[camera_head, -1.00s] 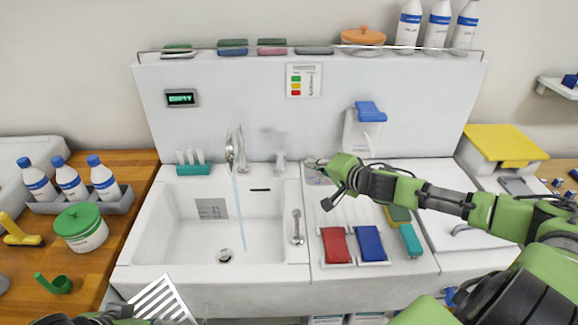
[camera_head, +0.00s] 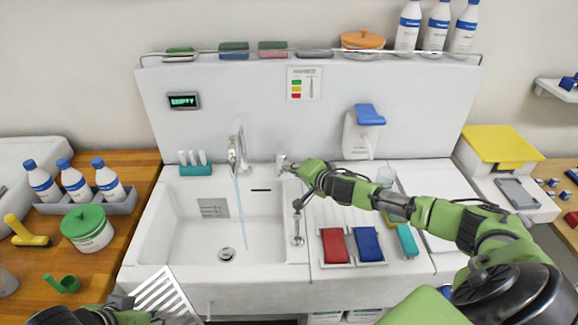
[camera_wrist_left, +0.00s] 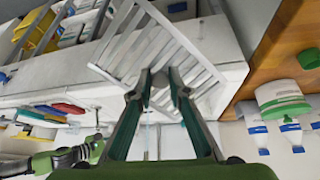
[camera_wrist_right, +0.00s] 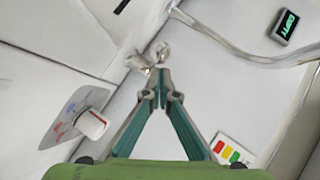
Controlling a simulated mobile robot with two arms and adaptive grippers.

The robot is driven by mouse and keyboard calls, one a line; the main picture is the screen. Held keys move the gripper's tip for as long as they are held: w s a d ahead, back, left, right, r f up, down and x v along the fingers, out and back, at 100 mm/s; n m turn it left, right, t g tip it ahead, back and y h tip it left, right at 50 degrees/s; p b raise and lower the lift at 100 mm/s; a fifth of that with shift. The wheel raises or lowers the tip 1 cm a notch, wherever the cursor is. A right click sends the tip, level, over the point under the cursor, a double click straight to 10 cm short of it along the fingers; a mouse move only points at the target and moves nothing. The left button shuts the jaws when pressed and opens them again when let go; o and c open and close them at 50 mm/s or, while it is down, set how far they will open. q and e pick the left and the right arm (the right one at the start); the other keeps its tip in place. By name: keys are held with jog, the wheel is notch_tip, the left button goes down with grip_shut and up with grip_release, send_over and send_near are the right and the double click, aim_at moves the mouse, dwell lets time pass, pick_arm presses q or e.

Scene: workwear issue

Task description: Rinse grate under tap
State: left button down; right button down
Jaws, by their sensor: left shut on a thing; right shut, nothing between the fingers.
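The white slatted grate (camera_head: 158,291) is tilted in front of the sink's lower left edge. My left gripper (camera_wrist_left: 161,88) is shut on the grate's edge, as the left wrist view shows; the grate also fills the middle of that view (camera_wrist_left: 150,50). The tap (camera_head: 237,150) stands at the back of the sink (camera_head: 190,238), and a thin stream of water (camera_head: 242,212) runs from it into the basin. A small metal lever (camera_head: 281,160) stands right of the tap. My right gripper (camera_wrist_right: 163,82) is shut and empty, its tips at or very near that lever (camera_wrist_right: 150,62).
A plate with red and blue marks and a white knob (camera_wrist_right: 92,123) is beside my right gripper. Red (camera_head: 334,245) and blue pads (camera_head: 368,244) lie on the drainboard. Bottles (camera_head: 73,182) and a green-lidded tub (camera_head: 87,228) stand left. A display (camera_head: 184,100) reads EMPTY. The basin is clear.

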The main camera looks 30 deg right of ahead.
jog(key=shift+a, duration=0.1)
dwell(0.3)
jog(key=shift+w+a+m+h, duration=0.4)
jog(key=shift+a+h, duration=0.1)
jog(key=shift+a, duration=0.15)
pick_arm(q)
jog(key=shift+f+b, duration=0.35)
jog(key=shift+b, duration=0.1)
pick_arm(e)
jog(key=shift+a+f+m+h, duration=0.15)
jog(key=shift+a+m+h, duration=0.15)
jog(key=shift+m+h, duration=0.35)
pick_arm(q)
jog(key=shift+f+b, duration=0.3)
pick_arm(e)
jog(key=shift+w+a+m+h, duration=0.15)
jog(key=shift+m+h, duration=0.3)
jog(key=shift+h, duration=0.2)
